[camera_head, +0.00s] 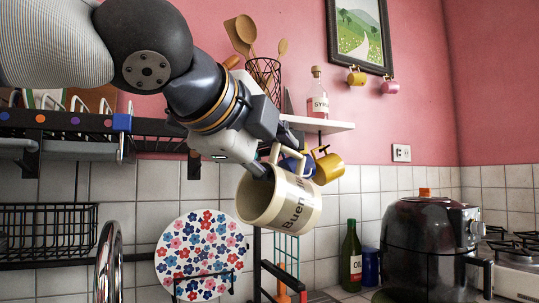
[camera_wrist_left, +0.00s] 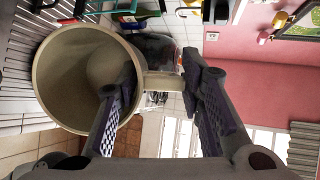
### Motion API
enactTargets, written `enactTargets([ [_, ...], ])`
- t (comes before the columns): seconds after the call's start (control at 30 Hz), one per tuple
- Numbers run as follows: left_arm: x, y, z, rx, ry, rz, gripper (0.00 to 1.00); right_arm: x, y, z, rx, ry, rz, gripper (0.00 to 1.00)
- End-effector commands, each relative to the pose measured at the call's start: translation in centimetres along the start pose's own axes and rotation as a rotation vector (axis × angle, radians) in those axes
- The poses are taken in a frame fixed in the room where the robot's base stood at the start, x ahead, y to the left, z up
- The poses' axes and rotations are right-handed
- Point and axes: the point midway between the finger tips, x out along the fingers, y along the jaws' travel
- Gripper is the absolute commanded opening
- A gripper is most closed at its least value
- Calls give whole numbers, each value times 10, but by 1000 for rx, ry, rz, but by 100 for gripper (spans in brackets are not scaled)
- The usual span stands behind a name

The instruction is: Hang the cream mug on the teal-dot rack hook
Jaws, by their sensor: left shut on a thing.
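The cream mug (camera_head: 258,203) with dark lettering is in the air in the middle of the head view, tilted, its mouth toward the lower left. My left gripper (camera_head: 262,170) reaches down to its rim and is shut on it. In the left wrist view the mug (camera_wrist_left: 60,85) is at the left. One finger crosses its mouth, the other is outside, and the handle lies between them. The dark rack (camera_head: 150,143) at the left bears blue, orange and purple dots. I cannot make out a teal dot; my left arm hides part of the rack. My right gripper is not in view.
A blue mug (camera_head: 291,164) and a yellow mug (camera_head: 330,167) hang close behind the cream mug, below a white shelf (camera_head: 328,126) with a syrup bottle (camera_head: 318,98). A flowered plate (camera_head: 200,255) stands below left. A black cooker (camera_head: 425,250) and oil bottle (camera_head: 351,260) stand right.

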Motion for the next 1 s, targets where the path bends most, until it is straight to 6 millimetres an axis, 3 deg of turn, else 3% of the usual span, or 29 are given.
enactTargets([
  [0.5, 28, -3, 38, -1, -1, -1, 0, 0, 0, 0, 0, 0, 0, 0],
  [1.0, 31, -4, 43, 1, 0, -2, 0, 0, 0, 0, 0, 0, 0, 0],
])
